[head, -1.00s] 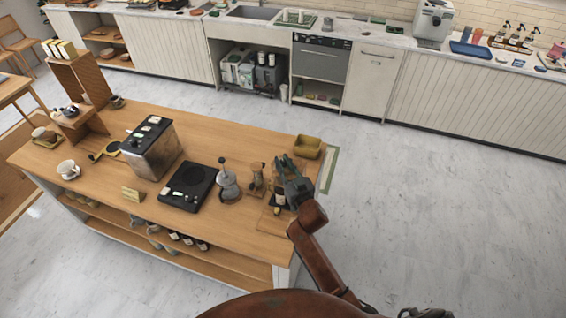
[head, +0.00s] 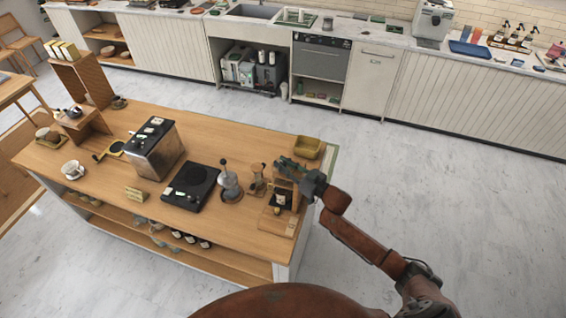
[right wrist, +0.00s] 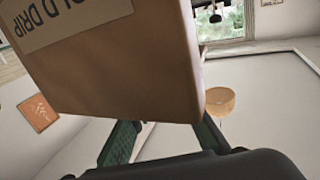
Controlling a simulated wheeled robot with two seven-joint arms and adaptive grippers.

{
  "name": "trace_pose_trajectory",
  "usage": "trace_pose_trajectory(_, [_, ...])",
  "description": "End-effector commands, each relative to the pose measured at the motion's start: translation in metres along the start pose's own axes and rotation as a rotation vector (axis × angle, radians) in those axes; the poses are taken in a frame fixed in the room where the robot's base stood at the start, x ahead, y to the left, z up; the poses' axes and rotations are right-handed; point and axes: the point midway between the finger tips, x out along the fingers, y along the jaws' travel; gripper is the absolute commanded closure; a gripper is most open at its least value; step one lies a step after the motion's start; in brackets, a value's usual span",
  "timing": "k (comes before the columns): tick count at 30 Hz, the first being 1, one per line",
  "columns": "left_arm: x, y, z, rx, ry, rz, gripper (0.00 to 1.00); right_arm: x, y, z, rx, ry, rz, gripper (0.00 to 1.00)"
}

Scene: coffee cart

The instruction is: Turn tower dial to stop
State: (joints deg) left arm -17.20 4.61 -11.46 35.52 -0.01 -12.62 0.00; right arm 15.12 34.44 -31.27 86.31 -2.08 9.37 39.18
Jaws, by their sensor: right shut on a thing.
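The cold drip tower (head: 281,199) is a wooden stand with dark parts, upright near the right end of the wooden cart. In the right wrist view its brown block (right wrist: 125,75) fills the upper left, with a label ending in "OLD DRIP". My right gripper (head: 283,165) reaches in from the right at the tower's top. In the right wrist view its green fingers (right wrist: 165,135) run up to the block, tips hidden behind it. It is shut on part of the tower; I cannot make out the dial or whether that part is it. My left gripper is not in view.
A yellow-brown bin (head: 308,149) stands just behind the tower. Open floor (head: 420,200) lies right of the cart.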

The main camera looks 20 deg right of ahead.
Motion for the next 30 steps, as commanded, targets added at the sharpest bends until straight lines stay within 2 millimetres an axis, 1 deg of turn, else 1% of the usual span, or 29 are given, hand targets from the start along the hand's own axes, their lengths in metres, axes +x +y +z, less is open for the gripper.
trace_pose_trajectory(1, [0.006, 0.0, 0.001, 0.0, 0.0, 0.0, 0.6, 0.0, 0.005, 0.001, -0.012, -0.003, -0.041, 1.0])
trace_pose_trajectory(5, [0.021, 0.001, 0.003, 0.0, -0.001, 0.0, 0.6, 0.0, 0.005, 0.003, -0.011, -0.002, -0.161, 1.0])
trace_pose_trajectory(9, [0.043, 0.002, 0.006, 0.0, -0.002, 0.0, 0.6, 0.001, 0.005, 0.005, -0.011, -0.001, -0.284, 1.0])
trace_pose_trajectory(18, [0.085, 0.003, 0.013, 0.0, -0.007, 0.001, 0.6, 0.001, 0.003, 0.004, -0.006, 0.001, -0.483, 1.0])
trace_pose_trajectory(24, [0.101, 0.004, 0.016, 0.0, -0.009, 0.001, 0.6, 0.001, 0.002, 0.003, -0.003, 0.001, -0.559, 1.0])
trace_pose_trajectory(30, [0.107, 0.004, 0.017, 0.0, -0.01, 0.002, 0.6, 0.001, 0.002, 0.0, -0.001, 0.002, -0.594, 1.0])
